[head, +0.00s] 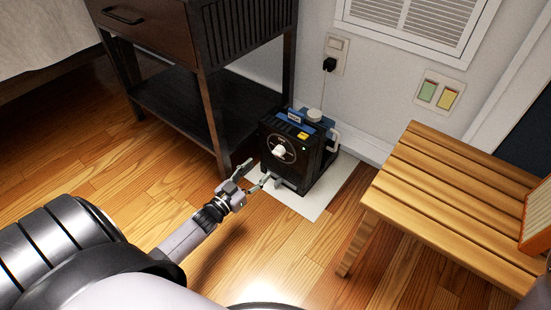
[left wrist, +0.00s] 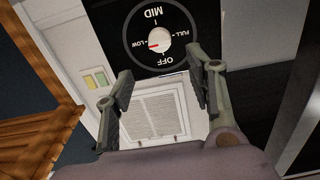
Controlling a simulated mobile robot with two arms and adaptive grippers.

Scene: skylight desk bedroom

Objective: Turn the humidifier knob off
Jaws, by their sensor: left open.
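The humidifier (head: 308,165) is a black box with a white handle, standing on a white mat (head: 328,192) on the floor. Its white knob (head: 279,151) is on the front face. In the left wrist view the knob (left wrist: 159,42) sits in a round black dial marked MID, FULL, LOW and OFF. Its red mark points left, by LOW. My left gripper (head: 259,171) is open in front of the humidifier, its fingers apart and empty. In the left wrist view the gripper's fingertips (left wrist: 160,68) lie below the knob, one on each side, not around it. My right gripper is not visible.
A dark nightstand (head: 200,90) stands left of and behind the humidifier. A slatted wooden bench (head: 455,195) is on the right. A plug (head: 329,64) and cord are on the wall behind. The wooden floor (head: 150,190) in front is clear.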

